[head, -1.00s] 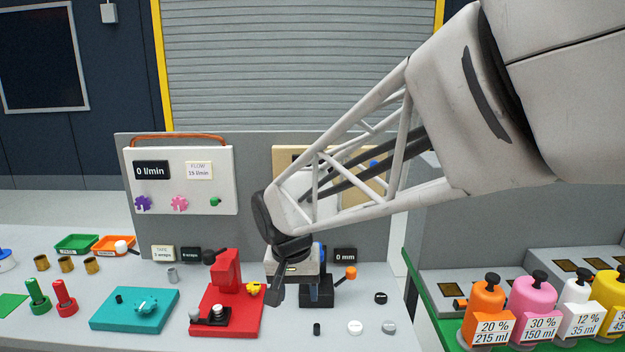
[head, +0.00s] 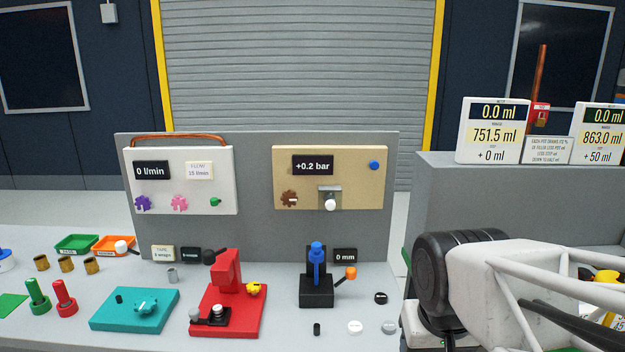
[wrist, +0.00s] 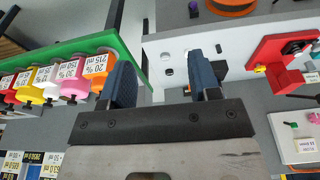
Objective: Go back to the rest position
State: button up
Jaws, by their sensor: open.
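My gripper shows in the wrist view (wrist: 162,85), its two dark blue fingers spread apart with nothing between them. In the head view my arm is at the lower right, and the gripper body (head: 428,335) is cut off by the bottom edge, so the fingertips are hidden there. The gripper is to the right of the workbench (head: 280,330), near the gap between it and the bottle stand.
The bench holds a red press (head: 228,300), a teal fixture (head: 135,310), a black stand with a blue top (head: 316,280) and small caps (head: 355,327). Colored bottles (wrist: 72,78) stand on a green-edged shelf (wrist: 125,48). The panel reads +0.2 bar (head: 313,166).

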jog(key=shift+s+d+f, duration=0.15)
jog(key=shift+s+d, duration=0.25)
jog(key=shift+s, duration=0.3)
jog(key=shift+s+d+f, duration=0.15)
jog(key=shift+s+d, duration=0.25)
jog(key=shift+s, duration=0.3)
dwell(1.3)
